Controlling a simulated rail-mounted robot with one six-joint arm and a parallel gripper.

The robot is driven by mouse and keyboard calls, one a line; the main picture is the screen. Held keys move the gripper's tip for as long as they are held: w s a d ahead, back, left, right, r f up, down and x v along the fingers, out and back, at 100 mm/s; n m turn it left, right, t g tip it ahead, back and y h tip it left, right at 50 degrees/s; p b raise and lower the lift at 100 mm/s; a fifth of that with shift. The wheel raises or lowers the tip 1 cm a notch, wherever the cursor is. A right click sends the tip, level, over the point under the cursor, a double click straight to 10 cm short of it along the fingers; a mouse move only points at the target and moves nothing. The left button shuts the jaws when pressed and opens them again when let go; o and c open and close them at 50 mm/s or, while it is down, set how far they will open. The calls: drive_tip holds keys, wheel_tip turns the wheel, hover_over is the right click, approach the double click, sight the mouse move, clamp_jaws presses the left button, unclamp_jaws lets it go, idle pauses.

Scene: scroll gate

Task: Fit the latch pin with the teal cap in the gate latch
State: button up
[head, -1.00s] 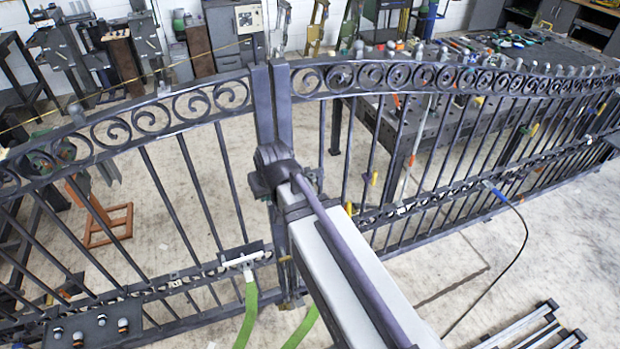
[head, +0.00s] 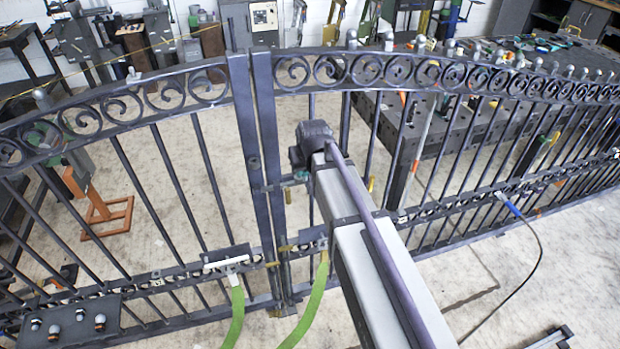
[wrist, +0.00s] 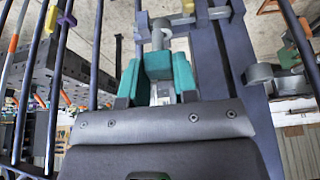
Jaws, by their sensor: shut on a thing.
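My gripper (wrist: 158,68) shows in the wrist view as two teal fingers, shut on a grey pin (wrist: 160,36) that sticks out beyond the fingertips. In the head view, my gripper (head: 300,177) is small and partly hidden under my wrist, just right of the two gate posts (head: 264,150).
The scrolled gate (head: 150,92) spans the view. A dark plate (head: 66,322) with several short pins hangs at lower left. Green straps (head: 236,318) hang near the posts. A cluttered workbench (head: 425,128) stands behind the right leaf. The floor at lower right is mostly clear.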

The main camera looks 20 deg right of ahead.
drive_tip(key=shift+d+r, duration=0.1)
drive_tip(key=shift+d, duration=0.25)
drive_tip(key=shift+a, duration=0.4)
drive_tip(key=shift+w, duration=0.2)
drive_tip(key=shift+w, duration=0.1)
drive_tip(key=b, duration=0.2)
hover_over(299, 179)
drive_tip(key=shift+f, duration=1)
drive_tip(key=shift+b+x, duration=1.3)
drive_tip(key=shift+x, duration=0.05)
drive_tip(key=shift+d+f+b, duration=0.15)
drive_tip(key=shift+f+b, duration=1.3)
drive_tip(key=shift+f, duration=0.05)
idle(0.6)
drive_tip(key=o, duration=1.1)
drive_tip(key=shift+c, duration=0.2)
